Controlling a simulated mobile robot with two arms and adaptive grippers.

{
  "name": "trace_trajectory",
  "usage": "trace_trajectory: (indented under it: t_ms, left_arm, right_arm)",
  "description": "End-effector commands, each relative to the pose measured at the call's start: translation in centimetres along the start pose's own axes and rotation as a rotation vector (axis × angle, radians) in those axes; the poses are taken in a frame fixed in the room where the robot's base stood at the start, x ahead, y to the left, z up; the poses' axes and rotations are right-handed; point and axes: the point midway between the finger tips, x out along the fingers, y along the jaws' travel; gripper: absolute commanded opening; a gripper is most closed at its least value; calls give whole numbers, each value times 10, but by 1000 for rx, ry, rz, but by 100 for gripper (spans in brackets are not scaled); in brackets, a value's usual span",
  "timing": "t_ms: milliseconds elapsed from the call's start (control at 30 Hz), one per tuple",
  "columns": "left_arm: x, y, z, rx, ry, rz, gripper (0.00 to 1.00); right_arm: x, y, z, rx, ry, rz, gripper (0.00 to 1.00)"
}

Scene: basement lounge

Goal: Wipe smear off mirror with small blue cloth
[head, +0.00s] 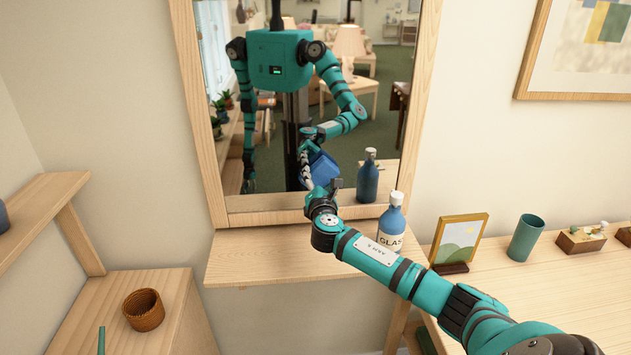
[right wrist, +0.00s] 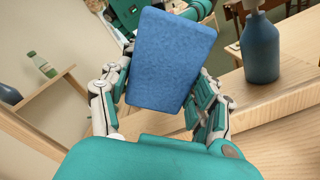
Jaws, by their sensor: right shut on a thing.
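The mirror (head: 289,205) hangs in a pale wood frame on the wall ahead. My right gripper (head: 322,188) is in front of its lower part, above the wooden ledge. In the right wrist view the small blue cloth (right wrist: 168,60) is a flat, block-like pad held upright between the two fingers of this gripper (right wrist: 160,105). In the head view blue shows just above the gripper; I cannot tell how much is reflection. Contact between cloth and glass is unclear. I cannot make out a smear. My left arm shows only as a reflection hanging down.
A framed picture (head: 458,242), a teal cup (head: 525,238) and a small wooden box (head: 581,239) stand farther right. A woven basket (head: 144,309) sits lower left.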

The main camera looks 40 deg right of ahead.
Motion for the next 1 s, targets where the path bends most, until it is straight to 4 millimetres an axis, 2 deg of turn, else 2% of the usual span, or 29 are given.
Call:
trace_trajectory:
  t_ms: [333, 633, 1000]
  left_arm:
    - [0, 0, 0, 0, 0, 0, 34]
    - [0, 0, 0, 0, 0, 0, 34]
    - [5, 0, 0, 0, 0, 0, 34]
  right_arm:
    - [-2, 22, -21, 2, 1, 2, 36]
    - [-2, 30, -30, 1, 2, 2, 36]
    - [0, 51, -51, 0, 1, 2, 36]
